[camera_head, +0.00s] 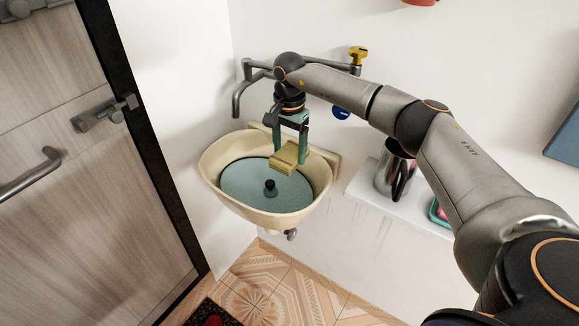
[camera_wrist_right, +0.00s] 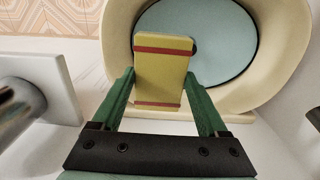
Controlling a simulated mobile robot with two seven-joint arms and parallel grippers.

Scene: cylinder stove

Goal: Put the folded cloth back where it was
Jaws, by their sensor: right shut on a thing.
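The folded cloth (camera_head: 284,160) is a small yellow block-like bundle with red stripes. My right gripper (camera_head: 290,150) points down over the cream sink (camera_head: 213,158) and is shut on the cloth. In the right wrist view the cloth (camera_wrist_right: 163,62) sits between the two green fingers of the gripper (camera_wrist_right: 160,78), with a red band near each end. It overlaps the sink bowl in both views; its exact height above the bowl is hard to tell. My left gripper is not in view.
A blue-grey disc with a black knob (camera_head: 270,187) fills the sink bowl. A grey tap (camera_head: 237,98) is on the wall behind. A metal pitcher (camera_head: 393,172) stands on a white shelf (camera_head: 362,187) at the right, near a teal tray (camera_head: 437,212). A wooden door (camera_head: 75,190) is at the left.

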